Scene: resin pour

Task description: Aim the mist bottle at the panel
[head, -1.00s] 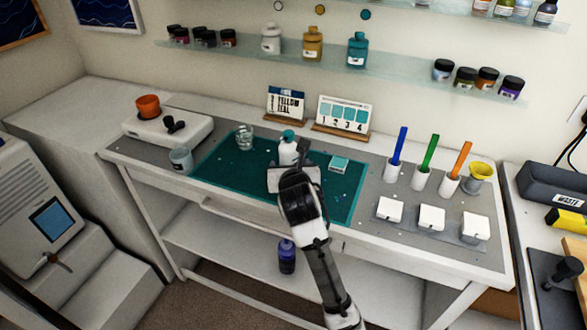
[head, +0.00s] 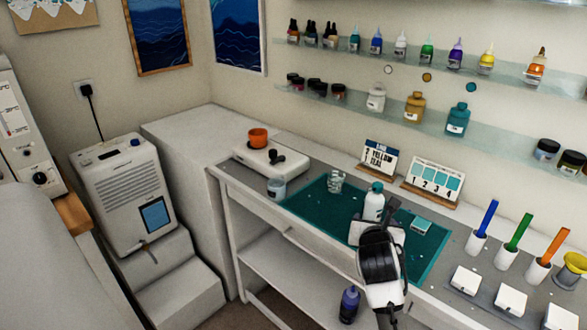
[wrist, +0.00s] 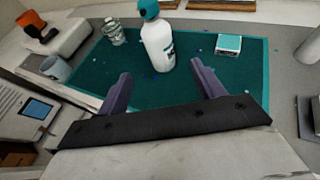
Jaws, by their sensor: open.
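A white bottle with a teal top (head: 374,204) stands upright on the teal mat (head: 310,207); it looks like the mist bottle, though no spray nozzle can be made out. It also shows in the wrist view (wrist: 158,44), just beyond and between my fingertips. My gripper (wrist: 161,72) is open, its two dark fingers apart with nothing between them. In the head view my gripper (head: 378,226) is just in front of the bottle. A small teal-topped square block (head: 421,225), perhaps the panel, lies on the mat to the bottle's right, and in the wrist view (wrist: 228,45).
A clear cup (head: 336,181) stands on the mat's far left, a grey cup (head: 277,187) beside the mat. An orange cup (head: 258,137) sits on a white device at the back left. White holders with coloured sticks (head: 476,241) stand at right. Card stands (head: 433,184) line the back.

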